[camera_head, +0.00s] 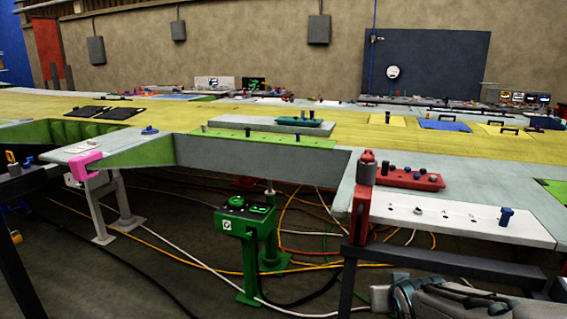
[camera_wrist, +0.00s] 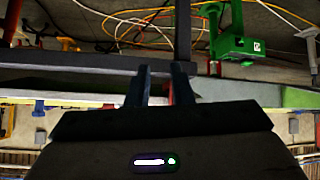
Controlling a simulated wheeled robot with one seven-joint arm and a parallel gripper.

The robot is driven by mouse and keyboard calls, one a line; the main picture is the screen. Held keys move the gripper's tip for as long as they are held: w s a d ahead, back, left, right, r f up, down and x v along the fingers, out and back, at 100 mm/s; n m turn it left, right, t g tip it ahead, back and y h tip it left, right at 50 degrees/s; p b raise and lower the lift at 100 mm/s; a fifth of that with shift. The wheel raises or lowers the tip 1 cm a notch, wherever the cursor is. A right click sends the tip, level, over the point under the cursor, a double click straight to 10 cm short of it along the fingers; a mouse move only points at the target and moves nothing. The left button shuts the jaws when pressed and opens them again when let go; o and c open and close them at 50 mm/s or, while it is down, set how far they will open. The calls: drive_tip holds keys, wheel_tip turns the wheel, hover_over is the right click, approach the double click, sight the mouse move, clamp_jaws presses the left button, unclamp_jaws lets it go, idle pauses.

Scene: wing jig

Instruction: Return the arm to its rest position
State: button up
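My gripper (camera_wrist: 159,72) shows in the wrist view with two dark fingers spread apart. A gap is visible between them, and nothing is clearly held there. A dark grey frame bar (camera_wrist: 75,62) crosses close behind the fingertips; I cannot tell whether they touch it. In the head view, part of my grey arm (camera_head: 450,299) lies low at the bottom right, below the near table edge and beside the dark frame. The fingers cannot be made out clearly in the head view.
The long wing table (camera_head: 455,210) spans the view, with a white strip (camera_head: 445,222) and red block (camera_head: 408,178) near my arm. A red clamp (camera_head: 361,205) stands at its edge. A green control stand (camera_head: 240,222) and loose cables (camera_head: 200,262) are underneath.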

drive_tip(key=s+a+g+y, duration=0.1)
drive_tip(key=s+a+g, duration=0.2)
drive_tip(key=s, duration=0.4)
drive_tip(key=s+a+g, duration=0.3)
drive_tip(key=s+a, duration=0.1)
drive_tip(key=s, duration=0.3)
drive_tip(key=shift+a+f+g+y, duration=0.3)
drive_tip(key=shift+f+y, duration=0.1)
drive_tip(key=shift+f, duration=0.05)
idle(0.7)
